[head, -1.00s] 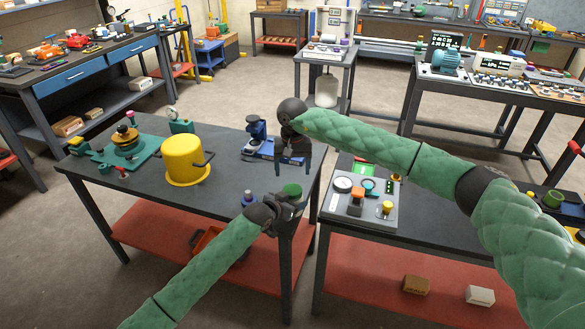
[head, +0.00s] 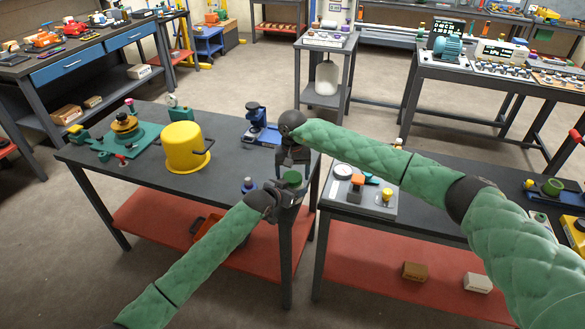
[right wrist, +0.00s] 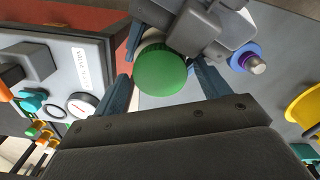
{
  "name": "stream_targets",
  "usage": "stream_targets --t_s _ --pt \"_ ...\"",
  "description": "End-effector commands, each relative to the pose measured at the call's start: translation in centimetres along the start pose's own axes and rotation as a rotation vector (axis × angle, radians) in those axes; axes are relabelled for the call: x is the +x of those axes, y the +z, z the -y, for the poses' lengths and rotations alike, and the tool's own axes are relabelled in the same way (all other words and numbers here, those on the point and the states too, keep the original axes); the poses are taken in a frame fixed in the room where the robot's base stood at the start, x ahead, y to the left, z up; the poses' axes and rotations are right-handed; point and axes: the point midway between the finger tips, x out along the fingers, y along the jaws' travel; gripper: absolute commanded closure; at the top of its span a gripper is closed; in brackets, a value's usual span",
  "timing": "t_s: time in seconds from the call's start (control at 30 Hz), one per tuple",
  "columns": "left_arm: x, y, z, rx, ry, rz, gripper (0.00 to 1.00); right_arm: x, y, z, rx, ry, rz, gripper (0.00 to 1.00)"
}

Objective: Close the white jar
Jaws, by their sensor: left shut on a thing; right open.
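The white jar (right wrist: 149,42) shows as a pale rim behind a round green lid (right wrist: 160,72) in the right wrist view. In the head view the green lid (head: 292,177) is at the front right corner of the near table. My left gripper (head: 284,190) is shut on the jar, whose body it mostly hides; it also shows in the right wrist view (right wrist: 195,35). My right gripper (head: 293,166) is open just above the lid. In the right wrist view its fingers (right wrist: 165,90) stand on either side of the lid, apart from it.
A yellow bucket (head: 184,150), a blue device (head: 258,128) and a small blue-purple item (head: 248,186) stand on the near table (head: 222,178). A gauge panel (head: 350,201) is on the table to the right, across a narrow gap.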

Motion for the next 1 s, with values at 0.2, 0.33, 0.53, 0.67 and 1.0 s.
stream_targets --t_s 0.2,0.33,0.53,0.67,1.0 --pt "0.0 0.0 0.01 0.0 0.0 0.0 0.98 0.15 -0.02 0.0 0.0 0.0 -0.001 0.25" --pt "0.0 0.01 0.01 0.0 0.0 0.0 0.98 0.14 -0.02 0.0 0.0 0.0 0.0 0.29" --pt "0.0 0.01 0.01 0.0 0.0 0.0 0.98 0.13 -0.02 0.01 0.0 0.0 0.0 0.68" --pt "0.0 0.01 0.01 0.0 0.0 0.0 0.98 0.12 -0.02 0.01 0.0 0.0 0.0 0.71" --pt "0.0 0.01 0.01 0.0 0.0 0.0 0.98 0.07 -0.04 0.0 0.291 0.0 0.0 0.71"
